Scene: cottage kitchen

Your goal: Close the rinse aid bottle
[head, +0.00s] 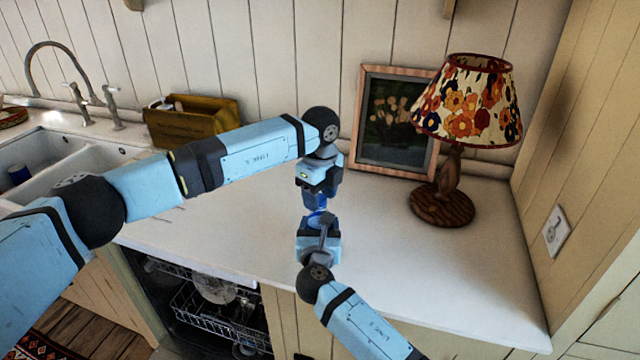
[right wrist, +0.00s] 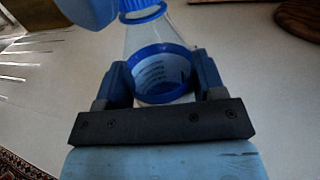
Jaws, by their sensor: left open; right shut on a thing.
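The rinse aid bottle (right wrist: 155,45) is clear, with a blue-edged band and a printed label low on its body. My right gripper (right wrist: 163,82) is shut on this lower part, one finger on each side. In the head view the bottle (head: 319,214) is a small blue patch between the two grippers, mostly hidden. Its neck has a blue ring or cap (right wrist: 142,13) at the top edge of the right wrist view; I cannot tell which. My left gripper (head: 314,203) is open and points down just above the bottle. Its fingertips are hard to make out.
A floral lamp (head: 452,150) and a picture frame (head: 366,135) stand behind on the white counter (head: 440,255). A yellow-brown caddy (head: 190,122) is by the sink (head: 60,165). An open dishwasher rack (head: 205,310) lies below the counter.

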